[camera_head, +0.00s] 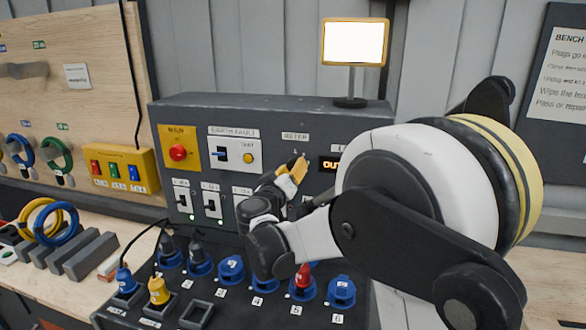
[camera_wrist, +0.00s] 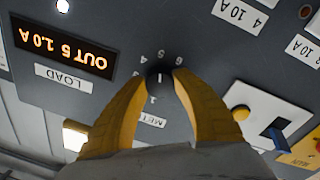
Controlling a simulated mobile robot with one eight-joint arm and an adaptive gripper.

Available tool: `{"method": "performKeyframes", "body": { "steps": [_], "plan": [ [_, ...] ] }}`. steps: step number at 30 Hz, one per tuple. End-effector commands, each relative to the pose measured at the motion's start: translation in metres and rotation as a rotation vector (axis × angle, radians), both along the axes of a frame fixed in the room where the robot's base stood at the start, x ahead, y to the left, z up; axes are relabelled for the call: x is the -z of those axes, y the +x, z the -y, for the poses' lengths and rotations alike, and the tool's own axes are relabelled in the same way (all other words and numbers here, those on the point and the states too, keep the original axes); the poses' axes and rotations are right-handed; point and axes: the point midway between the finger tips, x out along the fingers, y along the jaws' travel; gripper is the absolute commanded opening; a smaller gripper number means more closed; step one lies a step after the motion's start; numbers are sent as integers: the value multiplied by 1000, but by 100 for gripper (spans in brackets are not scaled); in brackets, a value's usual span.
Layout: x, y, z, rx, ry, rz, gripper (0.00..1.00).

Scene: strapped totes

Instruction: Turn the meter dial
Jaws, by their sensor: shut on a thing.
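The meter dial (camera_wrist: 159,72) is a small dark knob on the grey panel, ringed by printed white numbers. It shows in the wrist view, where the panel appears upside down. My gripper (camera_wrist: 163,80) has yellow fingers on either side of the dial and is shut on it. In the head view my gripper (camera_head: 297,165) is at the panel just below the METER label (camera_head: 295,136). There the dial is hidden behind the fingers. An orange-lit display (camera_wrist: 66,48) beside the dial shows an OUT number and about 1.0 A. The LOAD label (camera_wrist: 64,78) is next to it.
The panel's red MAIN button (camera_head: 178,152) and earth-fault block (camera_head: 234,153) lie left of my gripper. Several blue sockets (camera_head: 231,269) and plugs stand on the sloping deck below. A small lit screen (camera_head: 353,42) stands on the cabinet top. My arm covers the panel's right side.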

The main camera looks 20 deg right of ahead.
Motion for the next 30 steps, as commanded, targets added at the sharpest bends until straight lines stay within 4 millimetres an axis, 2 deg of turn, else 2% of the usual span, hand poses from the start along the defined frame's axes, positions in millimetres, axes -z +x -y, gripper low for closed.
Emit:
{"method": "performKeyframes", "body": {
  "steps": [10,11,12,13,23,26,30],
  "plan": [
    [0,0,0,0,2,1,3],
    [0,0,0,0,2,1,42],
    [0,0,0,0,1,0,54],
    [0,0,0,0,1,0,58],
    [0,-2,-2,-1,0,0,58],
    [0,-10,-9,-1,0,0,58],
    [1,-33,-27,-3,1,0,58]
  ]
}}
